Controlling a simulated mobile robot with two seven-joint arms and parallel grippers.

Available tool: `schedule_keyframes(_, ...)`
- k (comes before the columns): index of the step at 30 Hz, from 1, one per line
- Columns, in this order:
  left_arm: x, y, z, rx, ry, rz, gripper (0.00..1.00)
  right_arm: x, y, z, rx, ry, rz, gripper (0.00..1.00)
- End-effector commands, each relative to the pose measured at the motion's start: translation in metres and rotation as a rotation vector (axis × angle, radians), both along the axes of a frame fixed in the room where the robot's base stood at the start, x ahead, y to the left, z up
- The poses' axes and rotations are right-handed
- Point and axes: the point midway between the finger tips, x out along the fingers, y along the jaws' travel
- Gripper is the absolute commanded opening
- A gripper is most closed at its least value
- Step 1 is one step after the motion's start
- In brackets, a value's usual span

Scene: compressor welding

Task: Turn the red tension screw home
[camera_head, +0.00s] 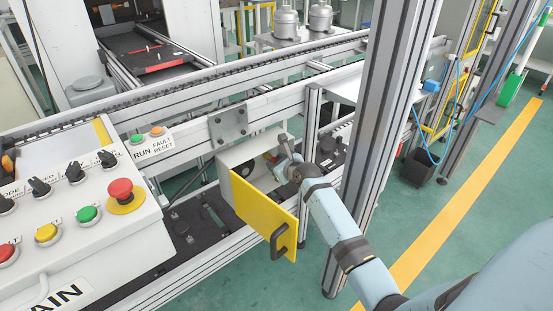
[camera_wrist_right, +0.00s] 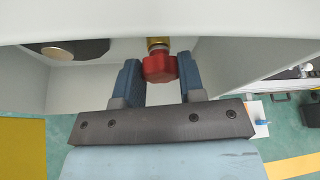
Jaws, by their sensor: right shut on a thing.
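The red tension screw (camera_wrist_right: 159,68) is a red knob on a brass-coloured shaft, seen in the right wrist view inside a grey-white box. My right gripper (camera_wrist_right: 160,78) has its two blue fingers on either side of the red knob, shut on it. In the head view, my right gripper (camera_head: 282,166) reaches into the open box (camera_head: 241,187), and a small bit of red shows beside it. The box's yellow door (camera_head: 262,218) with a dark handle hangs open towards me. My left gripper is not in view.
A control panel (camera_head: 75,207) with a red emergency button (camera_head: 121,190) stands at the left. The open door's handle (camera_head: 279,240) is close to the forearm.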

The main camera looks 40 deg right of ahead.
Motion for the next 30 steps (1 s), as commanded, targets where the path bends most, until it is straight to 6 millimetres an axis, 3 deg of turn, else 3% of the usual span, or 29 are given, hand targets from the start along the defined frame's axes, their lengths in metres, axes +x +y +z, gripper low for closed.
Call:
schedule_keyframes(1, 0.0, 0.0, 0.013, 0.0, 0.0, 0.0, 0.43, 0.0, 0.0, 0.007, 0.042, 0.003, 0.0, 0.0)
schedule_keyframes(3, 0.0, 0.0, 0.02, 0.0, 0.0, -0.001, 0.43, 0.0, -0.001, 0.006, 0.094, 0.007, -0.001, 0.0)
schedule_keyframes(16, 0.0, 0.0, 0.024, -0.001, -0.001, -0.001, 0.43, 0.0, -0.001, 0.002, 0.166, 0.011, -0.001, 0.0)
schedule_keyframes(24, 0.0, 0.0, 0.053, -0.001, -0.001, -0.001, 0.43, 0.001, -0.002, 0.006, 0.377, 0.028, -0.002, 0.0)
schedule_keyframes(30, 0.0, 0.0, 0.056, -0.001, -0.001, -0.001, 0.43, 0.0, -0.003, 0.001, 0.464, 0.035, 0.0, 0.0)
